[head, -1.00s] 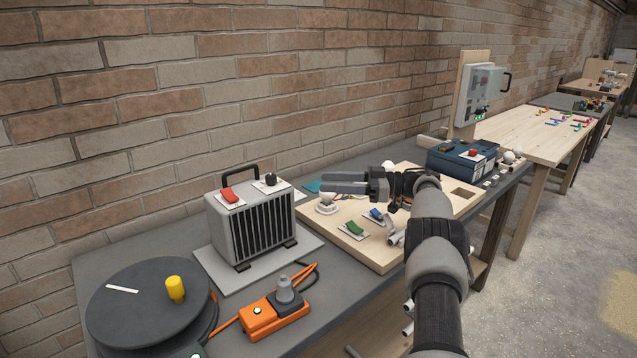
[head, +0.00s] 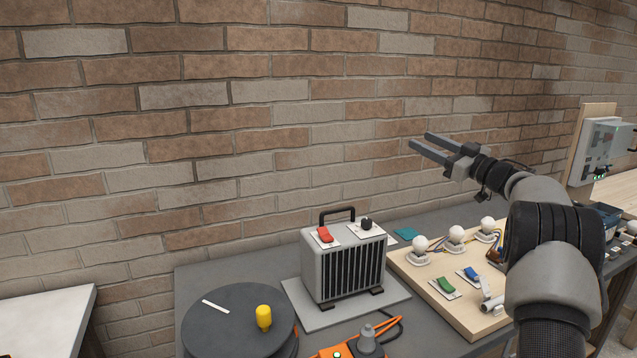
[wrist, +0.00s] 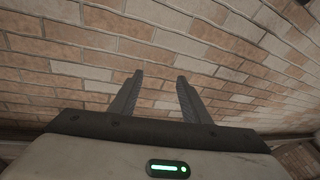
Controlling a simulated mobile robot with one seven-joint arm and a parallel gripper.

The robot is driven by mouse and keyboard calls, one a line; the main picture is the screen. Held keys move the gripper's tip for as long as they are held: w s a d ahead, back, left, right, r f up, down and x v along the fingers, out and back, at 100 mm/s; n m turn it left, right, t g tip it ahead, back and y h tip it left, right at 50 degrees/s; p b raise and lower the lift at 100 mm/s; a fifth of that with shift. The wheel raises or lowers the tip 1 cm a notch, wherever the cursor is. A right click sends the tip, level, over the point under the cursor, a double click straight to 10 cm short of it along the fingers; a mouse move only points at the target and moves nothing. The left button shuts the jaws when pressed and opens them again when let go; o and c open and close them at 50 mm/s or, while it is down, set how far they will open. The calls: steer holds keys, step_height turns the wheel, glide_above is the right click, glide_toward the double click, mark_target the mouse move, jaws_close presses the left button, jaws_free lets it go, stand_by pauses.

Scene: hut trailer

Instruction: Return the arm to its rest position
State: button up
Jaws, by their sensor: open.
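My gripper (head: 425,148) is raised in front of the brick wall, above the level of the bench and of the heater. Its two fingers are apart with nothing between them, pointing up and left in the head view. The wrist view shows the fingers (wrist: 158,85) spread, with only brick wall beyond them. My arm reaches in from the lower right and hides part of the wooden board behind it.
A grey heater (head: 345,265) stands on the dark bench (head: 250,270). A black round turntable (head: 235,325) with a yellow knob is left of it. A wooden board (head: 440,300) with bulbs and switches lies right. An orange power strip (head: 340,352) is in front. A white table (head: 45,320) is far left.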

step_height(320, 180, up, 15)
steer(key=s+m+t+h+p, duration=0.2)
steer(key=m+t+h, duration=0.3)
steer(key=h, duration=0.4)
steer(key=s+r+m+g+h+p, duration=0.2)
steer(key=s+m+g+h, duration=0.3)
steer(key=s, duration=0.5)
steer(key=s+a+f+g+p, duration=0.1)
steer(key=s+a+f+g, duration=0.2)
steer(key=s, duration=1)
steer(key=s+a+f+g+y+p, duration=0.1)
steer(key=s+a+f+g, duration=0.3)
steer(key=s+f, duration=0.9)
steer(key=s+a+f+g+p, duration=0.1)
steer(key=s+a+f+g, duration=0.2)
steer(key=s+a+f, duration=0.4)
steer(key=s+a, duration=0.1)
steer(key=s, duration=0.6)
steer(key=shift+s+a+f+g+y, duration=0.3)
steer(key=shift+s+a+f+y, duration=0.05)
steer(key=shift+f+y, duration=0.05)
